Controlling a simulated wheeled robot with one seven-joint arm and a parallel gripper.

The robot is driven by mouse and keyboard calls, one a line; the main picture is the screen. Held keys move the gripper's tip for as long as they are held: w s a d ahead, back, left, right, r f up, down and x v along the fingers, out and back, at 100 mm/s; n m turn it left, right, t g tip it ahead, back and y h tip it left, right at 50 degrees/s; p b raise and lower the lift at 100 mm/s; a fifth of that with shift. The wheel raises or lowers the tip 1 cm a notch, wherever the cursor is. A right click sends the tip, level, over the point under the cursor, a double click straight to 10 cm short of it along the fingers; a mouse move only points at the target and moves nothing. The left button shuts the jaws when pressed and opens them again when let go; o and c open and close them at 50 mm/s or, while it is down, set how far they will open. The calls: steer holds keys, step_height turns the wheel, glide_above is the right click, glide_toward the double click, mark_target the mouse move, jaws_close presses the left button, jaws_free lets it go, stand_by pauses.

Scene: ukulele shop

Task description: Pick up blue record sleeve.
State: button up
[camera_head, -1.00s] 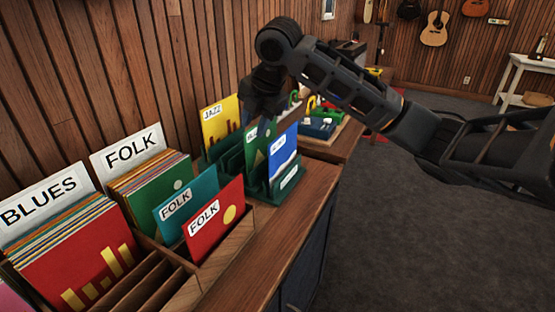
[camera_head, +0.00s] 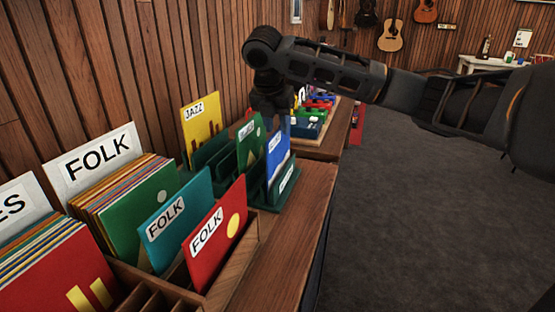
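The blue record sleeve (camera_head: 277,158) stands upright, leaning slightly, in the front slot of a green stepped rack (camera_head: 288,190) on the wooden counter. It has a white label, partly visible. A green sleeve (camera_head: 250,150) stands just left of it, and a yellow JAZZ sleeve (camera_head: 201,127) stands further back. My gripper (camera_head: 277,122) points down directly above the blue sleeve's top edge. The fingers are dark and small, so I cannot tell their opening or whether they touch the sleeve.
A wooden bin at front left holds packed sleeves, with teal (camera_head: 176,220) and red (camera_head: 217,245) FOLK sleeves at its near end. A tray of colourful items (camera_head: 312,122) stands behind the rack. A wood-panelled wall borders the left; open carpet (camera_head: 420,210) lies right.

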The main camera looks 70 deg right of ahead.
mark_target(281, 136)
steer(key=shift+d+x, duration=0.15)
steer(key=shift+x, duration=1.05)
steer(key=shift+d+x, duration=0.15)
steer(key=shift+x, duration=1.05)
steer(key=shift+s+f, duration=0.1)
steer(key=shift+s, duration=0.1)
jaws_close()
